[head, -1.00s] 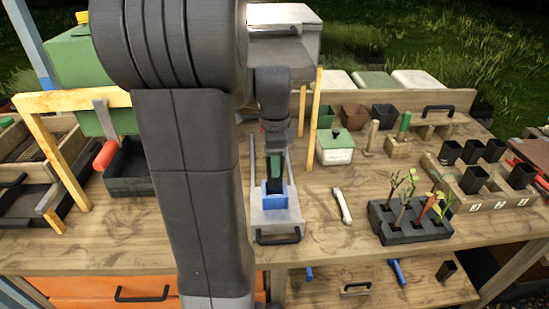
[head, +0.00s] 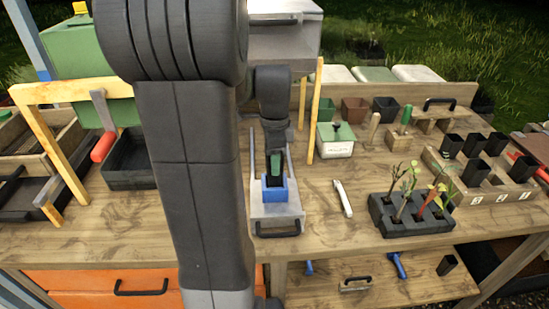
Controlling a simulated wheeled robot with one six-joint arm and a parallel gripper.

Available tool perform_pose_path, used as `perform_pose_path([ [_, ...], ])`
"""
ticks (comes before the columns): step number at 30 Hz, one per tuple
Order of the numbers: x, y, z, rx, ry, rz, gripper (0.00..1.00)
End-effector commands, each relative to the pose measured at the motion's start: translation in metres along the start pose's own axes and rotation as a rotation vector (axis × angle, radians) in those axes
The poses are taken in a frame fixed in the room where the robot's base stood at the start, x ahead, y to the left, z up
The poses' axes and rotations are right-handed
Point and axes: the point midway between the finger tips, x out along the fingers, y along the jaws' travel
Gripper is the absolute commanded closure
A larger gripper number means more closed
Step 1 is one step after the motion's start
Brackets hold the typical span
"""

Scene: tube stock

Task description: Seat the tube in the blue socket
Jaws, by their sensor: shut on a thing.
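The blue socket (head: 276,193) stands on a grey metal tray with a black front handle. My gripper (head: 275,153) is upright directly above the socket and shut on the tube (head: 275,166), which shows as a small green and dark piece. The tube looks upright, and its lower end meets the top of the blue socket. The socket's front wall hides the tube's foot, so I cannot tell how deep it sits. My arm covers part of the bench to the left.
The grey tray (head: 276,213) has side rails. A wooden post (head: 314,117) and a green-lidded box (head: 336,140) stand close by on the right. A white tool (head: 343,197) and a black seedling tray (head: 412,218) lie farther right. Bare bench lies between them.

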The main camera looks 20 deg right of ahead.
Motion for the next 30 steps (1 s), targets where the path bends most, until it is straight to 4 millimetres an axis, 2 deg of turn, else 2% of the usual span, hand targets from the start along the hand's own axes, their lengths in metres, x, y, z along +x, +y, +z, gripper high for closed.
perform_pose_path([
  [14, 0.001, 0.0, 0.001, 0.0, 0.0, 0.0, 0.77],
  [30, 0.015, 0.0, 0.0, 0.0, 0.0, 0.0, 0.77],
])
